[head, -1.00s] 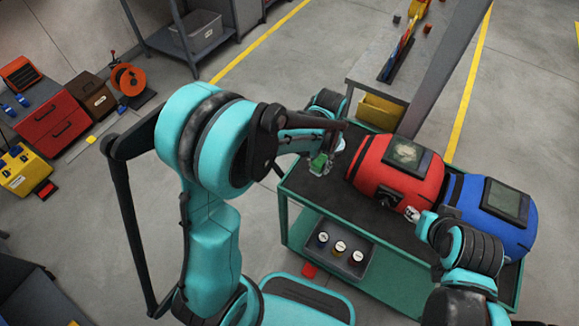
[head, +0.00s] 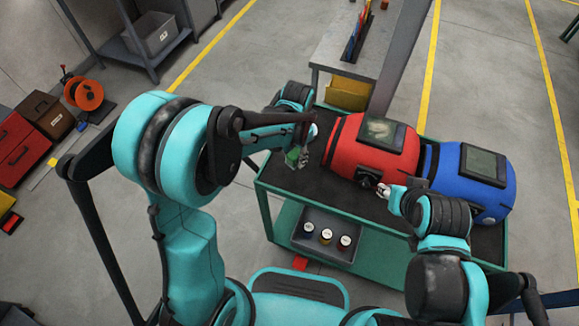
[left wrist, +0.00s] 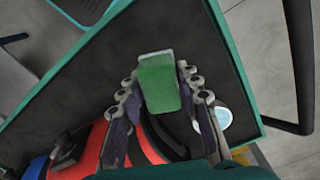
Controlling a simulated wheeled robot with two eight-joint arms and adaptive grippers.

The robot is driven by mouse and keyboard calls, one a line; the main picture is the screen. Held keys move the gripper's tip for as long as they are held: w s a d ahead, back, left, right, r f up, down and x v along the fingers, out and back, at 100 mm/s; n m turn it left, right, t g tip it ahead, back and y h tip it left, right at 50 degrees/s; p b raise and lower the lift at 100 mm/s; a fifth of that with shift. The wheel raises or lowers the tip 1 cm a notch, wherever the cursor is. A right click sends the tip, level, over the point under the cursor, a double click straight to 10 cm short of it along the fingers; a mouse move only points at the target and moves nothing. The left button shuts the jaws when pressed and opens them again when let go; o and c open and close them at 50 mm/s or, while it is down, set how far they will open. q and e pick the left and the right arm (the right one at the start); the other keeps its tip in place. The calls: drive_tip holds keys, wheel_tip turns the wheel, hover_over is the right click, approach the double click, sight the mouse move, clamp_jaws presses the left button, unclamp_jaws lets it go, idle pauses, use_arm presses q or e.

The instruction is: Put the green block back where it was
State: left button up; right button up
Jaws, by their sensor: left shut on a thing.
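My left gripper (head: 298,158) is shut on the green block (head: 291,157), over the left end of the dark-topped green cart (head: 285,182). In the left wrist view the green block (left wrist: 158,85) sits between the two fingers (left wrist: 157,92), with the dark cart top behind it. I cannot tell whether the block touches the top. My right gripper (head: 385,191) is by the front of the red machine (head: 350,150); its fingers are too small to read.
A blue machine (head: 480,212) stands right of the red one on the cart. A grey bin (head: 325,250) with several small jars sits on the lower shelf. A round white item (left wrist: 222,118) lies near the block. A grey bench (head: 340,48) stands behind.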

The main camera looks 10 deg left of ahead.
sight(290, 169)
use_arm(q)
drive_tip(key=shift+s+a+f, duration=0.1)
drive_tip(key=shift+a+f, duration=0.45)
drive_tip(key=shift+a, duration=0.3)
drive_tip(key=shift+f+b, duration=1.05)
drive_tip(key=shift+f, duration=0.9)
drive_tip(key=shift+f, duration=0.1)
drive_tip(key=o, duration=1.2)
